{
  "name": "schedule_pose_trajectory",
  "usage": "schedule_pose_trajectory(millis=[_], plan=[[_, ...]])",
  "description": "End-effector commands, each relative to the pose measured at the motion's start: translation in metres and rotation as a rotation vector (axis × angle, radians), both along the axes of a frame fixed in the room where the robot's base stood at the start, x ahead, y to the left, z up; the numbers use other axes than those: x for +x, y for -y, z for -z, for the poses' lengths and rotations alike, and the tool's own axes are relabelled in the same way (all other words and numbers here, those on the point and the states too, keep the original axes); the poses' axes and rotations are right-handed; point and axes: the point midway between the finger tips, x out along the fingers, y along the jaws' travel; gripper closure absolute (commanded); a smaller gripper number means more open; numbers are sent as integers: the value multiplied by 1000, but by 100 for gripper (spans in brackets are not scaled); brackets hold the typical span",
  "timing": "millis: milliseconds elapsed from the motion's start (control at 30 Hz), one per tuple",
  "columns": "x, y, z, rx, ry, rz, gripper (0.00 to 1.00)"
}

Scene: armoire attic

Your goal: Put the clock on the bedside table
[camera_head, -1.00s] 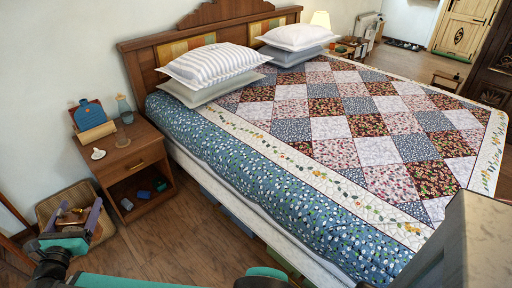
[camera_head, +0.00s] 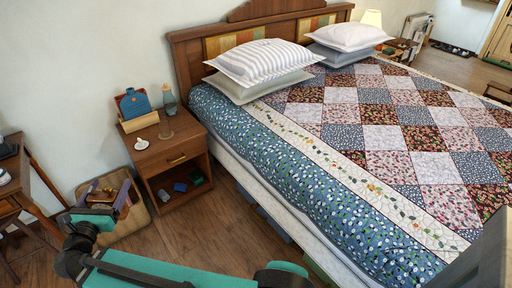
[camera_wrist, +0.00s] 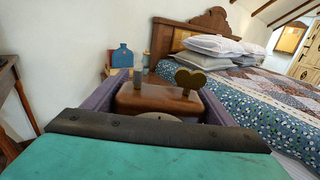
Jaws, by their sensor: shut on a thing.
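The clock (camera_wrist: 160,101) is a brown wooden body with a heart-shaped brass piece (camera_wrist: 190,80) standing up from it. It sits between the two purple fingers of my gripper (camera_wrist: 155,104), which is shut on it. In the head view my gripper (camera_head: 104,194) holds the clock (camera_head: 101,196) at the lower left, left of the bedside table and apart from it. The clock's face cannot be made out. The bedside table (camera_head: 168,158) is brown wood with a drawer and an open shelf, beside the bed. In the wrist view the clock mostly hides it.
On the tabletop are a blue board in a wooden holder (camera_head: 139,122), a bottle (camera_head: 169,100), a glass and a small white item (camera_head: 141,143). Its front part is clear. The bed (camera_head: 300,165) borders it right. A tan bin (camera_head: 136,222) and desk (camera_head: 20,195) are left.

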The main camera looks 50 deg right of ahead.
Motion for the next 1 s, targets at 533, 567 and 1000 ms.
schedule_pose_trajectory(millis=[533, 567, 1000], plan=[[0, 10, -1, -2, 2, 14, 69], [0, 12, -1, -2, 2, 16, 69], [4, 91, 4, -7, 9, 106, 69]])
